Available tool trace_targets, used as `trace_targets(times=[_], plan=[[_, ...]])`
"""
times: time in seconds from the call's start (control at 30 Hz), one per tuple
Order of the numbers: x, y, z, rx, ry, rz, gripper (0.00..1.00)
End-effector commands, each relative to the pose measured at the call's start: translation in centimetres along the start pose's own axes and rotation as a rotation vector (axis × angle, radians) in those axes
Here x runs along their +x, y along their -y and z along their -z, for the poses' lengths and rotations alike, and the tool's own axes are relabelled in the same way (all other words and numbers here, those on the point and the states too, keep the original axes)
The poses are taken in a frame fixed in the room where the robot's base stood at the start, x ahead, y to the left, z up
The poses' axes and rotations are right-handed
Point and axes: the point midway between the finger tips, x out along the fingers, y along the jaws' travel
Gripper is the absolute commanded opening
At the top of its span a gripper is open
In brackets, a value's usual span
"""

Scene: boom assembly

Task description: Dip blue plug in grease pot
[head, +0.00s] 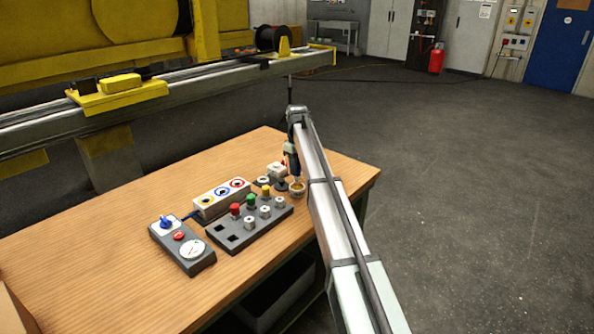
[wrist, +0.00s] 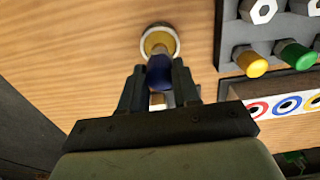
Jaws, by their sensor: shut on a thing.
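The blue plug (wrist: 159,72) is between the fingertips of my gripper (wrist: 160,82) in the wrist view. My gripper is shut on it. The grease pot (head: 297,189) is a small pale cup with yellow grease on the wooden table in the head view. It also shows in the wrist view (wrist: 158,38), just beyond the plug's tip. The plug overlaps the pot's near edge in that view; I cannot tell if it touches the grease. In the head view my gripper (head: 292,176) points down at the pot, and the plug is hard to make out.
A dark block (head: 245,232) holds red, green and yellow plugs and several pale nuts, left of the pot. A white socket box (head: 220,198) with coloured rings stands behind it. A grey control box (head: 183,247) lies further left. The table's front left (head: 70,275) is clear.

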Motion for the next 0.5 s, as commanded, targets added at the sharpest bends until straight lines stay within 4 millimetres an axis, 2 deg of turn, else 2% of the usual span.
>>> trace_targets(times=[0.5], plan=[[-2.5, 0.0, 0.0, 0.000, -0.001, 0.000, 0.02]])
